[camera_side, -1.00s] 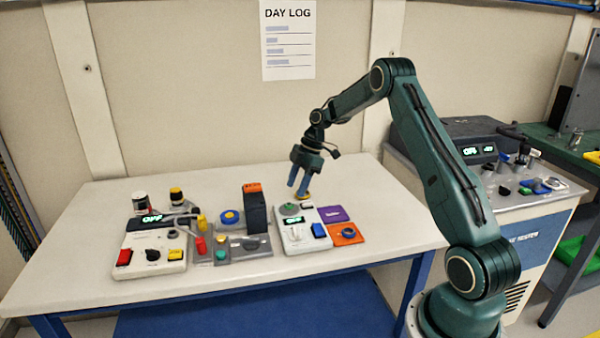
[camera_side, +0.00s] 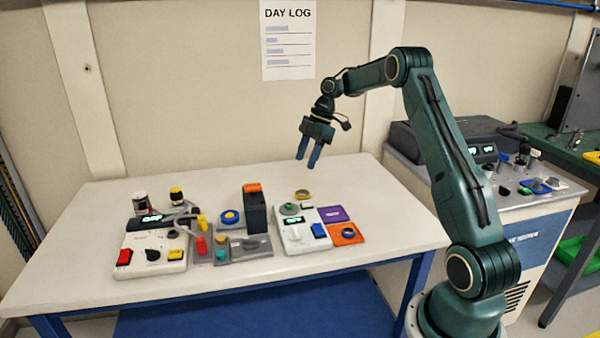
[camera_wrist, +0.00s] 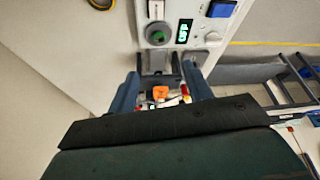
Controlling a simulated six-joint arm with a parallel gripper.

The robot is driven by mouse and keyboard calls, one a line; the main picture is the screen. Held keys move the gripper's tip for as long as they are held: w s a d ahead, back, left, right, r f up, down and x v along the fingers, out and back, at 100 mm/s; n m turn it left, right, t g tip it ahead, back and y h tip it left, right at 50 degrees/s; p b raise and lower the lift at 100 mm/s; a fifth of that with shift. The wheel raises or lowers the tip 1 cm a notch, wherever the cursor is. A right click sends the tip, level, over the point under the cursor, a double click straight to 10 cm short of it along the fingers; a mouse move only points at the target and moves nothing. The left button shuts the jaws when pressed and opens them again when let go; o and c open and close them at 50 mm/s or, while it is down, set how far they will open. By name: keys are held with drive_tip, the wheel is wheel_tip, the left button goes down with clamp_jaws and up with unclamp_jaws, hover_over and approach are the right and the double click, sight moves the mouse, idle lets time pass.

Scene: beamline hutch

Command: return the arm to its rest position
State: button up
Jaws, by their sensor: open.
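My gripper (camera_side: 308,158) hangs above the back part of the white table (camera_side: 375,215) in the side view. Its two blue fingers point down and are apart, with nothing between them. A gold ring-shaped piece (camera_side: 302,194) lies on the table below it, behind the white control box. In the wrist view the two blue fingers (camera_wrist: 160,92) are spread, and devices on the table show beyond and between them.
On the table stand a white box (camera_side: 303,235) with a green display, a purple pad (camera_side: 333,214), an orange pad (camera_side: 346,234), a dark upright block (camera_side: 255,212) and a box with red and yellow switches (camera_side: 150,255). A grey cabinet (camera_side: 535,205) stands at right.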

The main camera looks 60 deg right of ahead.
drive_tip(key=s+a+r+m+t+h, duration=0.1)
drive_tip(key=s+a+r+m, duration=0.25)
drive_tip(key=a+r, duration=0.5)
drive_tip(key=s+a+r+m+h, duration=0.15)
drive_tip(key=s+a+r, duration=0.4)
drive_tip(key=a, duration=0.55)
drive_tip(key=s+a+f+m+t, duration=0.1)
drive_tip(key=s+a+m, duration=0.2)
drive_tip(key=s, duration=0.7)
drive_tip(key=s+a+m+t+h, duration=0.1)
drive_tip(key=s+a+m, duration=0.2)
drive_tip(key=s, duration=0.7)
drive_tip(key=shift+a+f+m, duration=0.4)
drive_tip(key=shift+a, duration=0.75)
